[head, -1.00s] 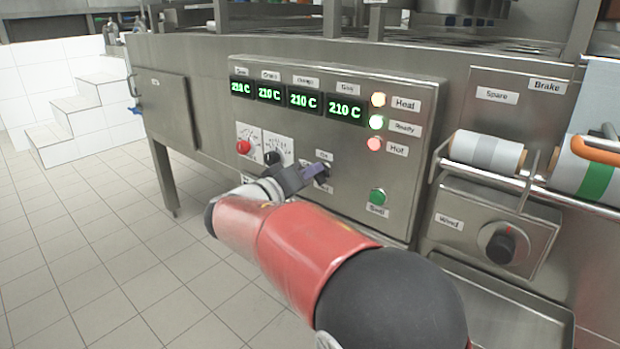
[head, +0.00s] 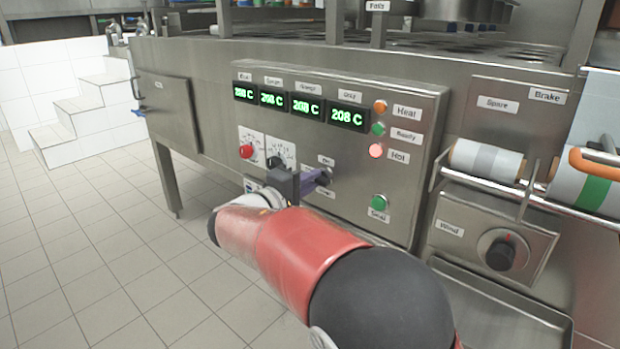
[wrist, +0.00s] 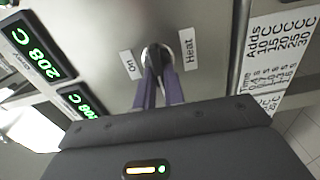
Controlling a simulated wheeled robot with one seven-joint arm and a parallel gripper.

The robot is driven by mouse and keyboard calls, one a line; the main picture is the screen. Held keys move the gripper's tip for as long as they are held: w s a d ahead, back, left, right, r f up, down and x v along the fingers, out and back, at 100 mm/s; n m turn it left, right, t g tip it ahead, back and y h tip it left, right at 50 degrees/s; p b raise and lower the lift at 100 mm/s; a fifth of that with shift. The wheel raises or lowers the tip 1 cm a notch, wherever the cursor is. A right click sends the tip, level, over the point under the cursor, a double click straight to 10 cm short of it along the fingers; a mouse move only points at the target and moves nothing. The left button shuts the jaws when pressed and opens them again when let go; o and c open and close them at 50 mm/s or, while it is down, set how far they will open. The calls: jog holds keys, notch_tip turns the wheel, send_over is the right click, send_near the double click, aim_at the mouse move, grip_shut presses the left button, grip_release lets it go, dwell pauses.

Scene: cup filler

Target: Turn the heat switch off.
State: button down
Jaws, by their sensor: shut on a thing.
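The heat switch (wrist: 153,53) is a small knob on the steel control panel (head: 300,150), between an "On" label (wrist: 130,65) and a "Heat" label (wrist: 188,50). In the wrist view my gripper (wrist: 159,75) has its purple fingers shut around the switch, hiding part of it. In the head view my gripper (head: 322,178) reaches the panel from the left and covers much of the switch. The Heat lamp (head: 380,106) is dull orange and looks unlit. The Ready lamp (head: 378,129) is dull green. The Hot lamp (head: 376,151) glows pink-red. The displays (head: 308,107) read 208 C.
A red knob (head: 246,151) and a black dial (head: 276,161) sit left of the switch. A green Seal button (head: 379,202) is at lower right. The Wind dial (head: 499,250) and a film roll (head: 487,158) are further right. The floor at left is clear.

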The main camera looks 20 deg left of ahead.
jog(key=shift+n, duration=0.3)
jog(key=c, duration=1.5)
grip_release()
jog(key=v, duration=0.7)
jog(key=shift+s+a, duration=0.2)
jog(key=shift+s, duration=0.2)
